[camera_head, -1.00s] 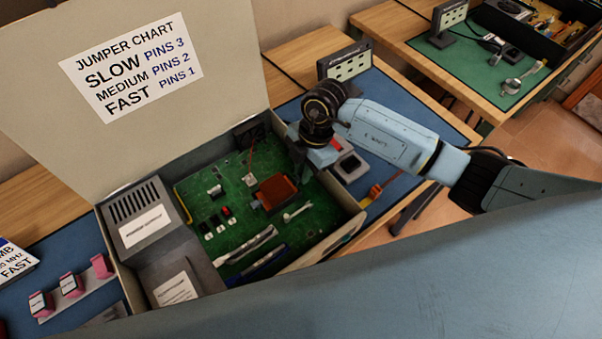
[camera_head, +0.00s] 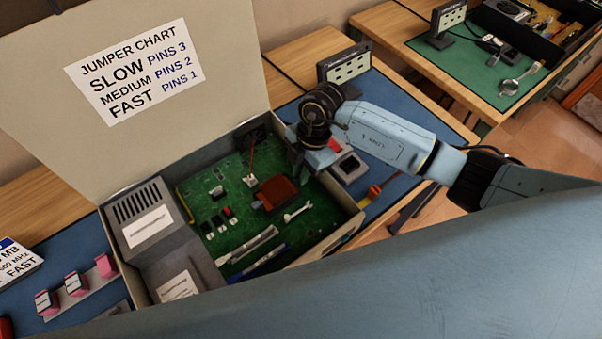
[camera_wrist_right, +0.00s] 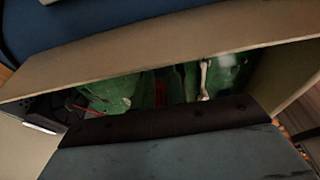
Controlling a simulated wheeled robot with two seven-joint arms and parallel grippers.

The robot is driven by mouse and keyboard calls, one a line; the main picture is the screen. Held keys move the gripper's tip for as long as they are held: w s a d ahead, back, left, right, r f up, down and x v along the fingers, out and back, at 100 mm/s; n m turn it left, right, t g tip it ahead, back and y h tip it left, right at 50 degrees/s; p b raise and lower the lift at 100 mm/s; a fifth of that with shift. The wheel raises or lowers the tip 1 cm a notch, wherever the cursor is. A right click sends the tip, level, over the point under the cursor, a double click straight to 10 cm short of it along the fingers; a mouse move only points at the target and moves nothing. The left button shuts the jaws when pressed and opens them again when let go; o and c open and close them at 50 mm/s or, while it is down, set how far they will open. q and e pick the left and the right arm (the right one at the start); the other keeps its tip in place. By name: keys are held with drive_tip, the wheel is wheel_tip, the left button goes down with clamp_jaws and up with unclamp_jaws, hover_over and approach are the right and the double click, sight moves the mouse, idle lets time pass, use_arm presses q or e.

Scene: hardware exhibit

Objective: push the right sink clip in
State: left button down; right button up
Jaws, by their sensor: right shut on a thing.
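The heat sink, an orange-brown block (camera_head: 276,193), sits on the green circuit board (camera_head: 215,180) inside the open beige case. My right gripper (camera_head: 297,165) reaches in over the case's right side, close to the sink's upper right corner. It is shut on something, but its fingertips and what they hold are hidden. I cannot make out the right sink clip in the head view. A pale lever-like piece (camera_head: 297,211) lies on the board below right of the sink; a similar pale piece (camera_wrist_right: 205,80) shows in the right wrist view. My left gripper is not in view.
The case's near right wall (camera_head: 335,232) and raised lid (camera_head: 215,45) bound the space around the board. Silver and blue strips (camera_head: 247,246) lie along the near side. A grey box with a red part (camera_head: 345,163) sits outside on the blue mat.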

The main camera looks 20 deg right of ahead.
drive_tip(key=shift+s+a+r+p, duration=0.1)
drive_tip(key=shift+a+r+p, duration=0.3)
drive_tip(key=shift+p, duration=0.4)
idle(0.7)
drive_tip(key=shift+f, duration=0.1)
drive_tip(key=o, duration=0.4)
idle(0.5)
drive_tip(key=p+v, duration=0.4)
drive_tip(key=p, duration=0.1)
drive_tip(key=a+p+v, duration=0.1)
drive_tip(key=p+v, duration=0.1)
drive_tip(key=v, duration=0.1)
drive_tip(key=shift+s, duration=0.25)
idle(0.6)
